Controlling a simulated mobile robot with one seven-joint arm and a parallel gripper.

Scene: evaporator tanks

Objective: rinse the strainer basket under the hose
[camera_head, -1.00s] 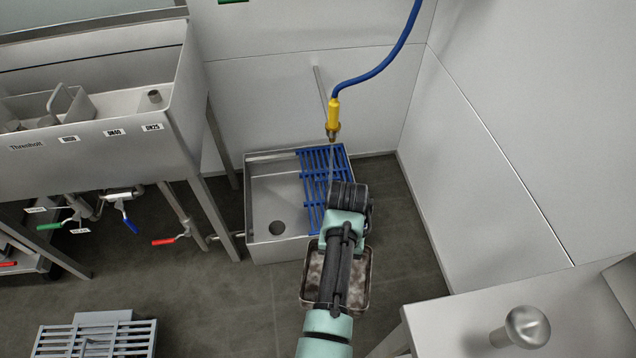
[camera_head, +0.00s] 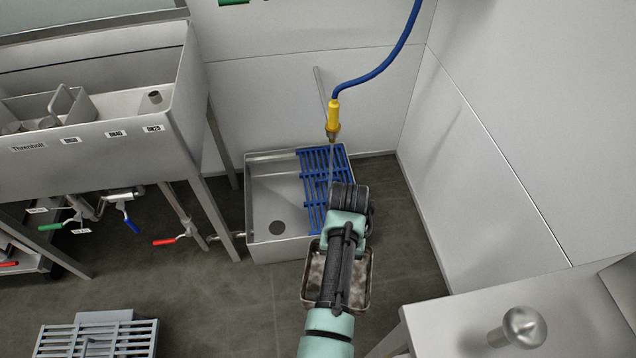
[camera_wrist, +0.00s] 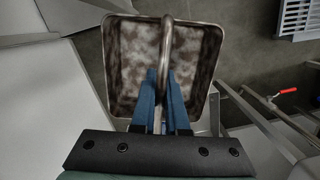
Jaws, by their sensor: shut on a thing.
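The strainer basket (camera_head: 357,290) is a square metal pan with brown and whitish residue on its inside, partly hidden behind my arm in the head view. In the wrist view the basket (camera_wrist: 122,65) hangs beyond my blue fingers, its inside facing the camera. My gripper (camera_wrist: 165,85) is shut on the basket's curved metal handle (camera_wrist: 165,35). In the head view my fingers are hidden by my wrist. The blue hose (camera_head: 385,62) hangs with a yellow nozzle (camera_head: 333,115) pointing down, above and beyond my wrist. A thin pale streak shows below the nozzle.
A steel floor sink (camera_head: 262,195) with a drain hole and a blue grate (camera_head: 312,165) stands beyond my gripper. A labelled steel tank (camera_head: 100,150) stands left. Walls close the back and right. A steel cabinet with a round knob (camera_head: 525,327) is front right.

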